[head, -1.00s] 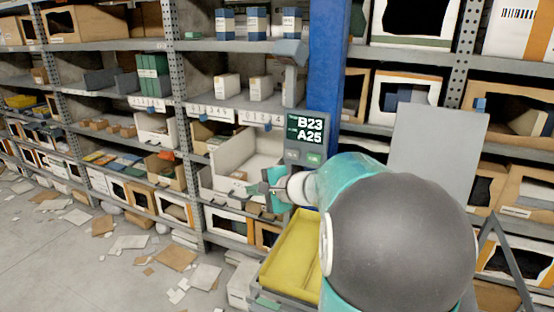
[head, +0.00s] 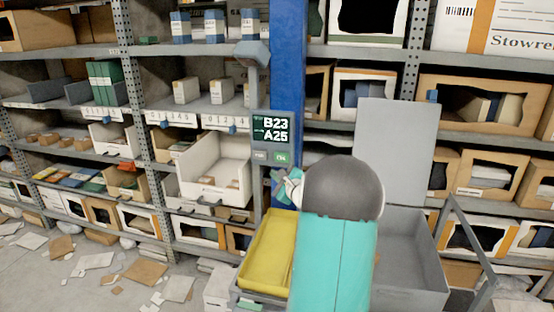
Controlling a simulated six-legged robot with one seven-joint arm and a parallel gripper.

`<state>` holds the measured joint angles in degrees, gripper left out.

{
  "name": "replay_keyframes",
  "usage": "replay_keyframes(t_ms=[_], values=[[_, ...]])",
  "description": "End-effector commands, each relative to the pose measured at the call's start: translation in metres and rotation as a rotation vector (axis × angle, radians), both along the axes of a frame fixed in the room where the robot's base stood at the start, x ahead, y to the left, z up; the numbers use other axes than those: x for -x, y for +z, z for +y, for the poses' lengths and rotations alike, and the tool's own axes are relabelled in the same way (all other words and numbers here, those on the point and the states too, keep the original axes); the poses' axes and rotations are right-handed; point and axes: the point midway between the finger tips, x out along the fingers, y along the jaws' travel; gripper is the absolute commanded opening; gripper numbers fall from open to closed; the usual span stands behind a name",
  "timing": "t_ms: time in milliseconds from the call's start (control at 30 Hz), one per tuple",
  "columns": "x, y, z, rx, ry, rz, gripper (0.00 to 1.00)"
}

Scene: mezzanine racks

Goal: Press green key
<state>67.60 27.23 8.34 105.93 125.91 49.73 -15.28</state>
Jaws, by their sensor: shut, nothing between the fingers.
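The green key (head: 281,157) is at the lower right of a grey panel, under a dark display (head: 272,129) reading B23 and A25. The panel is fixed at the blue post. A grey key (head: 259,155) sits left of the green one. My gripper (head: 276,178) is small in the picture, shut and empty, just below the keys. The green key shows unblocked. I cannot tell how far the fingertips are from the panel. My arm's dark rounded joint hides part of the rack behind.
A yellow bin (head: 268,246) stands below my gripper, with a grey open box (head: 412,262) to its right. A white open bin (head: 213,172) sits on the shelf left of the panel. The blue post (head: 287,62) rises behind. Cardboard scraps litter the floor at left.

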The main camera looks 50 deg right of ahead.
Motion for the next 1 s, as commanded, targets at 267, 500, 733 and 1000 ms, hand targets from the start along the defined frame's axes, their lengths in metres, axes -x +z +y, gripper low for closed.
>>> replay_keyframes(t_ms=[267,500,733,1000], values=[[-0.006,0.0,-0.007,0.0,0.004,-0.001,0.0],[-0.02,0.0,-0.033,0.0,0.006,-0.001,0.0],[-0.034,0.0,-0.059,0.002,0.009,0.0,0.0],[-0.041,0.0,-0.074,0.0,0.008,0.001,0.0]])
